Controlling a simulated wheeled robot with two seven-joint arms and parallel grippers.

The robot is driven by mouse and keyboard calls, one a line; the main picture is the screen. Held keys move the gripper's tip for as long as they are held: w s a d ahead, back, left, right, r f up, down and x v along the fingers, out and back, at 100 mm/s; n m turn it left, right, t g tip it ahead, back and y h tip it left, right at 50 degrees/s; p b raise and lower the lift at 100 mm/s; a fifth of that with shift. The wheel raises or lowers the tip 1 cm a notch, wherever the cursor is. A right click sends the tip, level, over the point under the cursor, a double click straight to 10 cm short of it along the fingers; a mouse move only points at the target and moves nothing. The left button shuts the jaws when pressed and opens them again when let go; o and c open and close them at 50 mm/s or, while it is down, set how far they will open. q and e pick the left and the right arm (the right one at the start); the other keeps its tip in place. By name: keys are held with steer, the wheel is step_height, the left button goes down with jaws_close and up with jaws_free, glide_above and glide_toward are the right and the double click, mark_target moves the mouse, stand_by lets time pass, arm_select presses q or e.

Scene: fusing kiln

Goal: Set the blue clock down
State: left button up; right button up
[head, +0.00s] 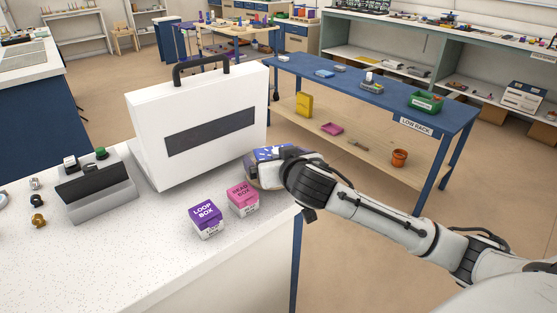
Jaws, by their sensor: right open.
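What looks like the blue clock (268,153), a bluish piece with pale marks, is at the right end of the white speckled counter, beside the white kiln. My right gripper (259,172) is at it and hides most of it. The gripper's jaws are open, though the fingertips are hard to make out. I cannot tell whether the clock fully rests on the counter. My left gripper is out of view.
A purple loop box (206,220) and a pink bead box (243,200) stand just left of my right gripper. The white kiln (150,130) rises behind them. A grey control box (95,190) stands left. The counter front (120,260) is clear. A blue low rack (385,85) stands beyond.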

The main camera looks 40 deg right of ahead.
steer(key=v, duration=1.1)
steer(key=shift+s+r, duration=0.2)
steer(key=shift+s, duration=0.2)
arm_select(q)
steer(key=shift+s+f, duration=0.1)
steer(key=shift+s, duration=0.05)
arm_select(e)
steer(key=shift+s+a, duration=0.1)
